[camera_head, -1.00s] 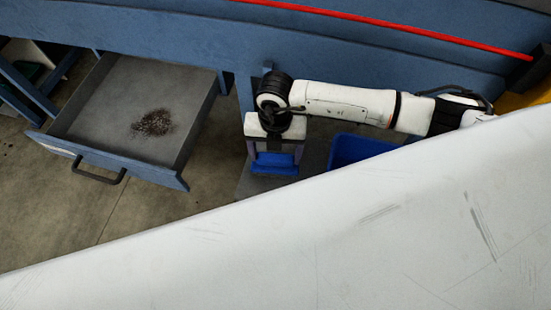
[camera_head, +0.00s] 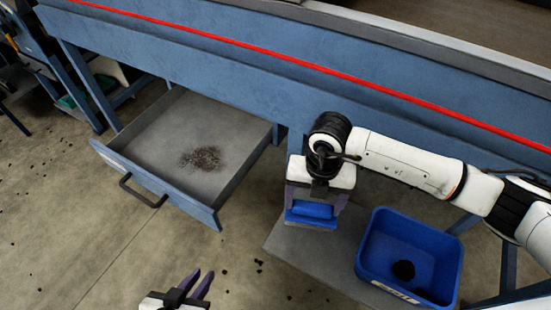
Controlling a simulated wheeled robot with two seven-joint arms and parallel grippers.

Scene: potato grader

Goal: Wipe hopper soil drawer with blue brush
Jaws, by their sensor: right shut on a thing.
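The soil drawer (camera_head: 150,140) hangs pulled out from the blue machine at the left, with a dark handle on its front. A patch of dark soil (camera_head: 202,158) lies on its grey floor. My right gripper (camera_head: 315,202) is shut on the blue brush (camera_head: 312,212), to the right of the drawer and apart from it. The gripper partly hides the brush. My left gripper (camera_head: 200,274) is at the bottom edge, below the drawer, with its two dark purple fingers apart and nothing between them.
A blue bin (camera_head: 366,262) with a dark lump in it stands at the right on a grey slab (camera_head: 300,246). The machine's blue frame (camera_head: 260,75) runs behind. Dark crumbs dot the concrete floor (camera_head: 60,220), which is open in front of the drawer.

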